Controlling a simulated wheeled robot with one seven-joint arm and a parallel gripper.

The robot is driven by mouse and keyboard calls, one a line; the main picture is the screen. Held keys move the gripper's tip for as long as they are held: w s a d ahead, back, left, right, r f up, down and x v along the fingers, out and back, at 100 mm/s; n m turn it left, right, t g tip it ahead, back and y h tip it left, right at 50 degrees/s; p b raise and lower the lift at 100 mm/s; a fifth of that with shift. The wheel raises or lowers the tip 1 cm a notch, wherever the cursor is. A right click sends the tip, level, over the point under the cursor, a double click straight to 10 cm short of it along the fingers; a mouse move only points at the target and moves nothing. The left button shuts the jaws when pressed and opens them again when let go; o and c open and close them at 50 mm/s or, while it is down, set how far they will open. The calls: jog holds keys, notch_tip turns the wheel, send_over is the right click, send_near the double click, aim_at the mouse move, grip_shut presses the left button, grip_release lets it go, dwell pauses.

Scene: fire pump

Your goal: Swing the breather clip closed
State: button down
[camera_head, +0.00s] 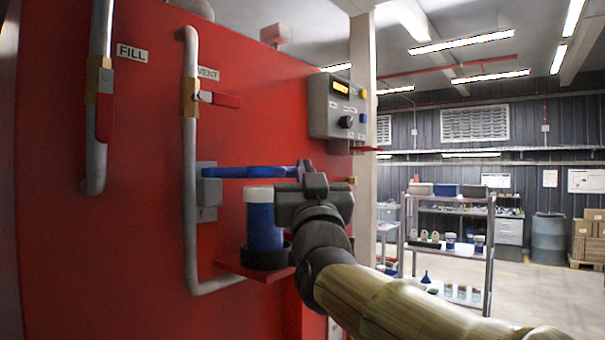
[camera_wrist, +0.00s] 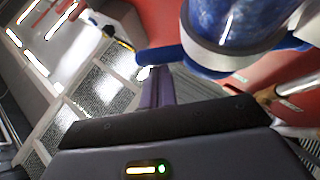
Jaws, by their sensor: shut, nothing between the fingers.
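The breather is an upright blue cylinder (camera_head: 264,228) with a white top, standing in a black cup on a small red shelf. In the wrist view the breather (camera_wrist: 225,25) is upper right, and the clip's free end (camera_wrist: 155,54) sticks out past it. My gripper (camera_head: 304,170) is shut and empty beside the clip's free end. Its fingers (camera_wrist: 157,82) look close to the bar; I cannot tell whether they touch.
The red panel carries a vent pipe (camera_head: 190,150), a fill pipe (camera_head: 98,150) with a red-handled valve, and a grey control box (camera_head: 338,105) above right of my gripper.

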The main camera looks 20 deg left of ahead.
jog(key=shift+r, duration=0.1)
jog(key=s+d+f+b, duration=0.3)
jog(key=s+d+b, duration=0.2)
jog(key=s, duration=0.4)
jog(key=shift+s+d+f+b, duration=0.25)
jog(key=shift+s+b, duration=0.05)
jog(key=shift+b, duration=0.2)
jog(key=shift+a, duration=0.1)
